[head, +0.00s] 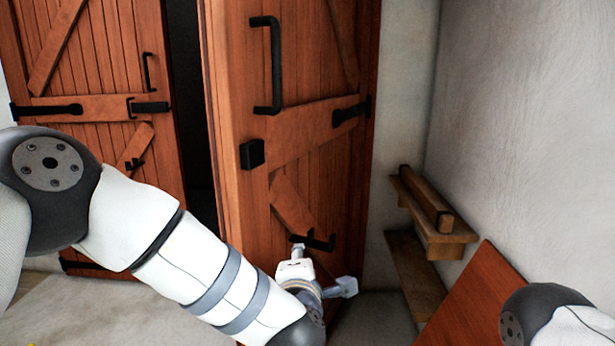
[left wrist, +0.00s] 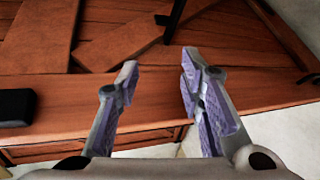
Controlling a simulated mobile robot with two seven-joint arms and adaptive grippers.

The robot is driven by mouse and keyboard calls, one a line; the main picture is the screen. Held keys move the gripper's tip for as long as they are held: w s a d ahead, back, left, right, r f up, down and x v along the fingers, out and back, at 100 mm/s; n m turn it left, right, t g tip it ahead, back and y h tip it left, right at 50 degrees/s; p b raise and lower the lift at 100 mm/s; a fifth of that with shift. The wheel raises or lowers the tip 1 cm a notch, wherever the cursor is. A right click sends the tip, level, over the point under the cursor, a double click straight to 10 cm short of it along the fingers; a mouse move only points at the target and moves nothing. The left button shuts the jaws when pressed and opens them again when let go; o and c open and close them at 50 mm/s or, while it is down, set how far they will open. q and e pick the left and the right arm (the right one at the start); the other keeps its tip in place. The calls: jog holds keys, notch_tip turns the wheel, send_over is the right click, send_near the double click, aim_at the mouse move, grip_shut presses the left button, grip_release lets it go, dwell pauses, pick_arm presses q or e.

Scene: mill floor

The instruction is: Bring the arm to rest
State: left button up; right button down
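My left arm reaches in from the left in the head view. Its gripper (head: 322,268) is in front of the lower part of the right wooden door leaf (head: 293,135). In the left wrist view the two fingers of this gripper (left wrist: 158,68) are spread apart with nothing between them, and the door's planks lie beyond them. Of my right arm only a rounded link shows at the lower right of the head view; its gripper is out of the picture.
The right leaf stands ajar, with a dark gap beside the left leaf (head: 95,75). It bears a black handle (head: 276,65) and a lower black hook (head: 318,242). A wooden shelf (head: 425,222) is on the right, by the white wall (head: 530,120). A reddish board (head: 478,295) is below it.

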pick_arm(q)
jog(key=s+a+f+m+g, duration=0.3)
jog(key=s+f+m, duration=0.1)
jog(key=s+f, duration=0.35)
jog(key=s+a+f+m+g+h, duration=0.1)
jog(key=s+a+f+m+g, duration=0.15)
jog(key=s+f, duration=0.45)
jog(key=s+a+f+m+g, duration=0.3)
jog(key=s+f+m, duration=0.25)
jog(key=f, duration=0.35)
jog(key=s+a+f+m+g, duration=0.1)
jog(key=s+a+m+g, duration=0.1)
jog(key=s, duration=0.8)
jog(key=s+a+f+m+g, duration=0.1)
jog(key=s+a+m+g, duration=0.1)
jog(key=s+a, duration=0.4)
jog(key=s+a+f+m+g+y, duration=0.1)
jog(key=s+a+m+g, duration=0.2)
jog(key=s, duration=1.1)
jog(key=shift+s+a+f+g+p, duration=0.25)
jog(key=shift+a+g+p, duration=0.1)
jog(key=shift+a+g, duration=0.5)
jog(key=shift+w, duration=0.1)
